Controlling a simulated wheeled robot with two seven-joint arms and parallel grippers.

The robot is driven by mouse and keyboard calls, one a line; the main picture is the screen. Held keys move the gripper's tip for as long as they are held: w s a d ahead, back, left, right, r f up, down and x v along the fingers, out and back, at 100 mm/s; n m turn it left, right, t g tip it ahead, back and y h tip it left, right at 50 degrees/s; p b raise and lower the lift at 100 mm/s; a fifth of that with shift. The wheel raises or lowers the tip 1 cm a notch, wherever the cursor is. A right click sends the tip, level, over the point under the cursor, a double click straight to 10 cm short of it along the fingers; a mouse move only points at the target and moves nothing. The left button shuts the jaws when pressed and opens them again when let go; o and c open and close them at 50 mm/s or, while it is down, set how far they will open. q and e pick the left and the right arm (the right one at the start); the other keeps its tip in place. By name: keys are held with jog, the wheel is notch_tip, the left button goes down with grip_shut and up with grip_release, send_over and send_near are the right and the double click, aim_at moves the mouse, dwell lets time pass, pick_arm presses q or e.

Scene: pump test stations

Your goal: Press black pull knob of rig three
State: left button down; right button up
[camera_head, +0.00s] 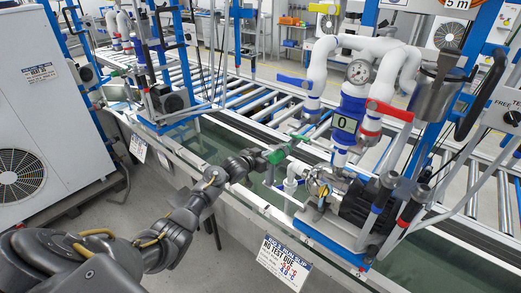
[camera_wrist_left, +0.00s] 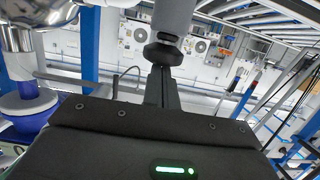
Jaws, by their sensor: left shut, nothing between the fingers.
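In the left wrist view a black knob (camera_wrist_left: 163,53) sits on the end of a thick grey cylinder. My left gripper (camera_wrist_left: 161,72) is shut and empty, its fingertips right at the knob's near face; whether they touch cannot be told. In the head view my left gripper (camera_head: 260,159) reaches in over the trough beside the right-hand rig, near a green handle. I cannot pick out the knob for sure in the head view. The rig has white pipes (camera_head: 318,62), a gauge (camera_head: 360,72) and a run slip (camera_head: 283,262) on the trough front. My right gripper is not in view.
Red (camera_head: 390,110) and blue (camera_head: 295,81) valve handles stick out from the rig's pipes. A dark pump motor (camera_head: 365,203) sits low on its base. A roller conveyor (camera_head: 255,100) runs behind. Another rig (camera_head: 168,98) and a white cabinet (camera_head: 45,110) stand left.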

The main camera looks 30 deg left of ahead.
pick_arm(q)
jog(key=s+a+r+p, duration=0.1)
jog(key=s+r, duration=0.5)
jog(key=s, duration=0.3)
jog(key=shift+s+a+r, duration=0.15)
jog(key=shift+s+a, duration=0.1)
jog(key=shift+s, duration=0.1)
dwell(1.2)
